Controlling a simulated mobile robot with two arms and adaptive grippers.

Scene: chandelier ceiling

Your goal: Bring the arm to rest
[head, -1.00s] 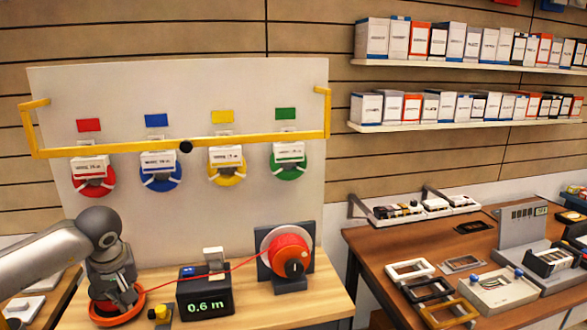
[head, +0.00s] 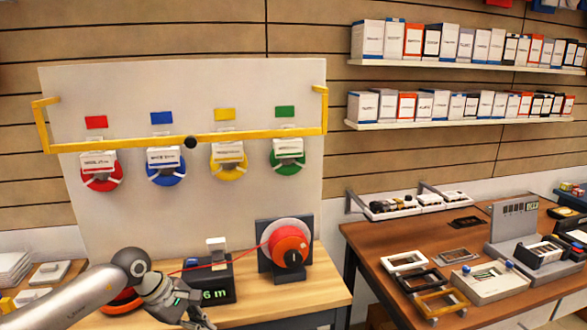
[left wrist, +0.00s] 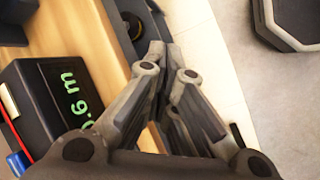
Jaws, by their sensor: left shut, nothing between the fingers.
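My left gripper (head: 197,316) is at the bottom of the head view, low in front of the black meter (head: 218,275). In the left wrist view its fingers (left wrist: 168,55) are shut with nothing between them, over the table's front edge. The meter reads "0.6 m" in green in that view (left wrist: 75,98); in the head view my gripper covers part of its display. An orange-red ring (head: 122,302) lies on the table, partly hidden behind my left arm. My right gripper is in neither view.
A red spool (head: 288,246) stands on a dark mount right of the meter, with a red line running left from it. A yellow bar (head: 250,137) crosses a panel with coloured reels. A brown table (head: 375,245) with trays is at right.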

